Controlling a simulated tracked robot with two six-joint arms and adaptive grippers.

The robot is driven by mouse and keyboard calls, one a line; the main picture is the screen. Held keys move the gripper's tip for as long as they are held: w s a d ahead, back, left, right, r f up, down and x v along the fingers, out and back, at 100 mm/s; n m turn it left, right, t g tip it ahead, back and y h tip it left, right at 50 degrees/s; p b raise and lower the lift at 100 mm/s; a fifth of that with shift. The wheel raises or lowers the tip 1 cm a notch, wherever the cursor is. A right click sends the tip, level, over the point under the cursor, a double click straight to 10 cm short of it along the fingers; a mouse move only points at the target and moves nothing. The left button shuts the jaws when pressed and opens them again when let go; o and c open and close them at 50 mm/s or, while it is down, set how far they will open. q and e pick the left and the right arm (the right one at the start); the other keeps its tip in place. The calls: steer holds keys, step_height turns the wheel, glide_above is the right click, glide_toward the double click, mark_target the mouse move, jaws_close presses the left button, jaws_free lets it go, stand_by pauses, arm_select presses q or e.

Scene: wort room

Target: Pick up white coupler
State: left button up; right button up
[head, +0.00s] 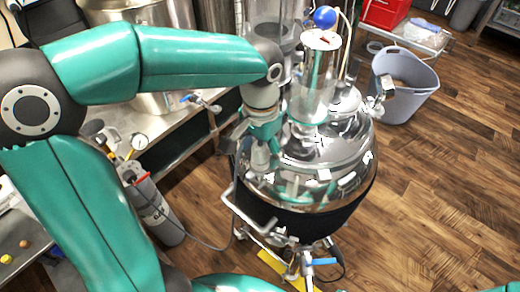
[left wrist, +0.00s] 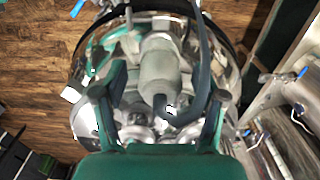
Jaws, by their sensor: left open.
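A pale grey-white cylindrical piece (left wrist: 160,72), which appears to be the coupler, sits over the shiny lid of the round vessel in the left wrist view. A dark curved hose or handle runs beside it. My left gripper (left wrist: 161,98) is open, with one finger to each side of this piece and no visible contact. In the head view the left gripper (head: 262,140) points down at the left part of the lid, and the pale piece (head: 261,158) shows partly below it. My right gripper is not in view.
The steel vessel (head: 300,185) has a tall clear cylinder (head: 314,85), pipes and a blue ball (head: 325,17) on top, close to the left gripper. A steel bench (head: 175,120) stands left. A grey tub (head: 405,90) stands on open wooden floor right.

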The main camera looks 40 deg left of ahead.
arm_select(q)
steer(key=shift+c, duration=0.2)
steer(key=c, duration=1.2)
steer(key=shift+r, duration=0.1)
